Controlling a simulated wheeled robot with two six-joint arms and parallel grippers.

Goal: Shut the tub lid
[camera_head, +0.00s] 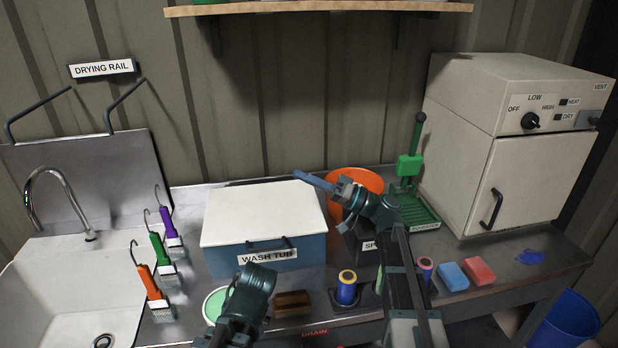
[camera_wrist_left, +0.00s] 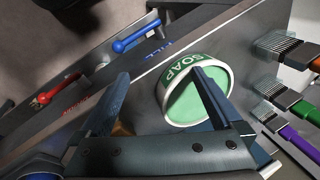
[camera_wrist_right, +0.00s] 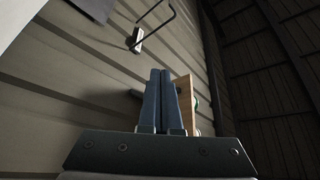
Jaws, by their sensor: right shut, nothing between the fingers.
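The wash tub (camera_head: 285,258) is a blue box with a dark front handle, standing on the steel bench in the head view. Its white lid (camera_head: 262,212) covers the top and looks flat and down; I cannot tell whether a small gap is left. My right gripper (camera_head: 299,175) is shut and empty, its fingers pointing left near the lid's back right corner; I cannot tell whether they touch it. The right wrist view shows its fingers together (camera_wrist_right: 161,72). My left gripper (camera_wrist_left: 161,73) is open and empty near the green soap dish (camera_wrist_left: 198,100), in front of the tub.
An orange bucket (camera_head: 362,182) stands behind my right wrist. Brushes with orange (camera_head: 149,282), green and purple handles stand left of the tub by the sink (camera_head: 60,285). A brown block (camera_head: 292,303) and a blue spool (camera_head: 347,289) lie in front. A drying cabinet (camera_head: 525,185) is at right.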

